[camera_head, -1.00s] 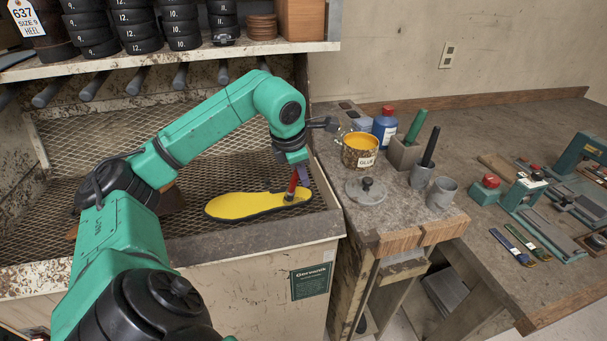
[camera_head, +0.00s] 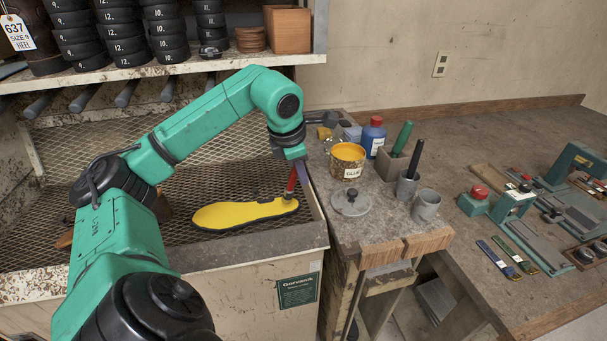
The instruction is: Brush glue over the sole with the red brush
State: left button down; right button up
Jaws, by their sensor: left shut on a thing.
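The sole (camera_head: 235,216) lies flat on the mesh bench at left centre. Its upper face is yellow with a dark rim. My left gripper (camera_head: 298,170) is shut on the red brush (camera_head: 291,180), above the sole's right end. The brush points down, its lower end at or just over that end; I cannot tell whether it touches. The open glue pot (camera_head: 346,172), with yellow glue inside, stands on the side table to the right. My right gripper is out of view.
A round lid (camera_head: 350,203) lies before the pot. A blue bottle (camera_head: 373,137), a grey block with a green handle and grey cups (camera_head: 426,206) stand beside it. The bench's front rim (camera_head: 230,246) and the shelf (camera_head: 160,68) of black heel stacks bound the mesh area.

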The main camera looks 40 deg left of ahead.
pick_arm(q)
jog(key=shift+w+r+p, duration=0.1)
jog(key=shift+r+p, duration=1.35)
jog(key=shift+r, duration=0.85)
notch_tip(320, 180, up, 6)
jog(key=p, duration=0.6)
jog(key=shift+f, duration=0.1)
